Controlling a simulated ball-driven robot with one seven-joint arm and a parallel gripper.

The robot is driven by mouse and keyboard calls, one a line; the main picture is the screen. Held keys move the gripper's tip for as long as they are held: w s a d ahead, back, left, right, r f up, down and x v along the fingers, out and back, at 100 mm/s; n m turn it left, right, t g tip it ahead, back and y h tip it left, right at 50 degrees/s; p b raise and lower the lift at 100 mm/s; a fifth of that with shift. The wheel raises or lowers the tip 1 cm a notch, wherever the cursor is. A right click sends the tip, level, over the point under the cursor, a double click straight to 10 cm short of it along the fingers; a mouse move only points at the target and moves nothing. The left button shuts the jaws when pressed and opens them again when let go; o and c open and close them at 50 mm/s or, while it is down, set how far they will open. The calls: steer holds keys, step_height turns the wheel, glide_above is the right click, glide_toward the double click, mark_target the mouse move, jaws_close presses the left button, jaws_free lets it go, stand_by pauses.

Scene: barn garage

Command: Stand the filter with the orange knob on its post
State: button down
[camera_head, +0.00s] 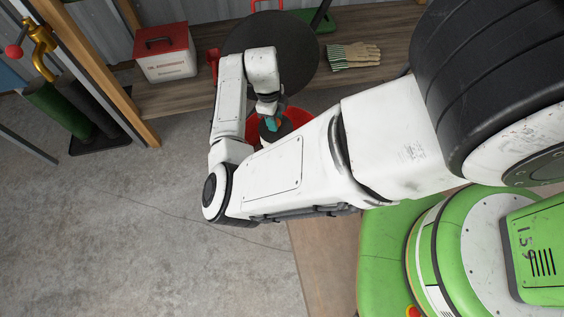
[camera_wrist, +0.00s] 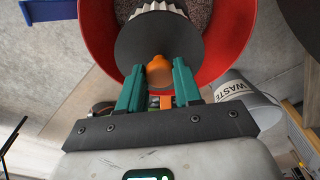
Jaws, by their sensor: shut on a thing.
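In the wrist view the filter (camera_wrist: 137,42) is a dark round cap with a white pleated side showing at its far edge. Its orange knob (camera_wrist: 160,68) sits between the teal fingers of my gripper (camera_wrist: 158,76), which is shut on it. In the head view my gripper (camera_head: 272,123) points down, with the dark filter (camera_head: 268,135) just under it and partly hidden by my arm. A red round container (camera_wrist: 240,45) lies behind and around the filter in the wrist view; it also shows in the head view (camera_head: 297,116). I cannot make out the post.
A wooden bench (camera_head: 385,40) runs along the back, with a large dark disc (camera_head: 290,40), a red and white box (camera_head: 165,55) and striped gloves (camera_head: 353,56). A grey waste bin (camera_wrist: 250,97) stands at right in the wrist view.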

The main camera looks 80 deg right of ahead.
mark_target(282, 125)
steer(key=s+f+m+b, duration=0.1)
steer(key=d+f+m, duration=0.1)
steer(key=f, duration=0.1)
steer(key=shift+s+b, duration=0.35)
steer(key=shift+s, duration=0.05)
steer(key=shift+f, duration=0.3)
step_height(282, 125, down, 9)
steer(key=b, duration=0.4)
steer(key=shift+f+b, duration=0.2)
steer(key=shift+b, duration=0.2)
steer(key=shift+f, duration=0.1)
steer(key=c, duration=0.8)
jaws_free()
